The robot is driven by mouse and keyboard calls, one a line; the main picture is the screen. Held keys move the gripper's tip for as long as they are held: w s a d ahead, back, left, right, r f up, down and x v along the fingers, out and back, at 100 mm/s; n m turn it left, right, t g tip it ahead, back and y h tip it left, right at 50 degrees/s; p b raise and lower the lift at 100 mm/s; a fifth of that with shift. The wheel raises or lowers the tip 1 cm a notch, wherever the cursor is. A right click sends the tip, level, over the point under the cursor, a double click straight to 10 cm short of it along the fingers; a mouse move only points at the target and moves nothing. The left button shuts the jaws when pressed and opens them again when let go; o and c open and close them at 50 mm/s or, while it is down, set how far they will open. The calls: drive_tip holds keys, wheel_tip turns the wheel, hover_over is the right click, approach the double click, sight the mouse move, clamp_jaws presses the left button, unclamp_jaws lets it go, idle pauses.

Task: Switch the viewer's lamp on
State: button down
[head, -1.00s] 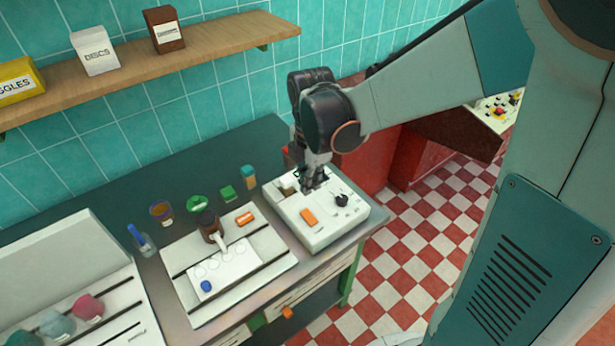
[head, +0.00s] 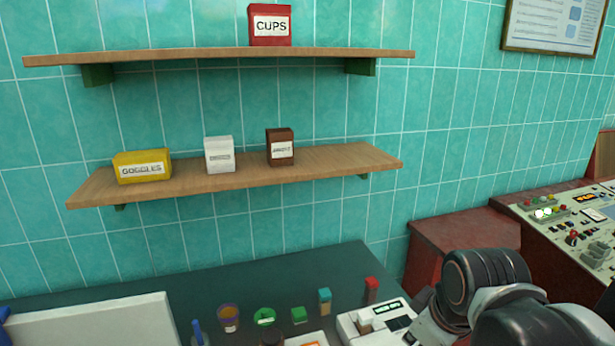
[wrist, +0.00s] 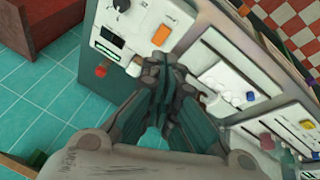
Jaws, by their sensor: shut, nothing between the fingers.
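A white device (head: 352,326) stands at the bench's right end, cut off by the lower edge of the head view. It has a small lit green display (head: 387,308). The wrist view shows its white top (wrist: 135,32), with an orange rocker-like part (wrist: 162,35), a dark knob (wrist: 122,5) and a dark panel. My gripper (wrist: 163,66) is shut and empty, its fingers together over the device's edge, near the orange part. Contact cannot be told. A white slotted board (wrist: 232,50) with a blue knob (wrist: 251,96) lies beside it. No label shows which is the viewer.
A white upright panel (head: 95,322) is at left. Wall shelves (head: 330,163) hold boxes. A control console (head: 580,225) is at right. The bench's back strip is clear.

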drive_tip(key=s+m+t+b, duration=0.2)
drive_tip(key=s+m+t, duration=0.15)
drive_tip(key=m, duration=0.35)
drive_tip(key=w+a+f+n+g+p, duration=0.1)
drive_tip(key=w+f+n+g, duration=0.2)
drive_tip(key=w+n, duration=0.55)
drive_tip(key=w+a+f+n+g+p, duration=0.15)
drive_tip(key=w+n+g, duration=0.25)
drive_tip(key=n, duration=0.9)
drive_tip(key=shift+t, duration=0.25)
drive_tip(key=f+b, duration=0.1)
drive_tip(key=f, duration=0.3)
drive_tip(key=w+f+b, duration=0.1)
drive_tip(key=f+b, duration=0.1)
drive_tip(key=f, duration=0.3)
drive_tip(key=f+b, duration=0.1)
drive_tip(key=f, duration=0.4)
drive_tip(key=shift+w+a+b, duration=0.1)
drive_tip(key=shift+w+b, duration=0.25)
drive_tip(key=shift+w, duration=0.05)
drive_tip(key=shift+w+a+f+g+b, duration=0.15)
drive_tip(key=shift+w+f+g+b, duration=0.15)
drive_tip(key=shift+f+g+b, duration=0.25)
drive_tip(key=shift+s, duration=0.15)
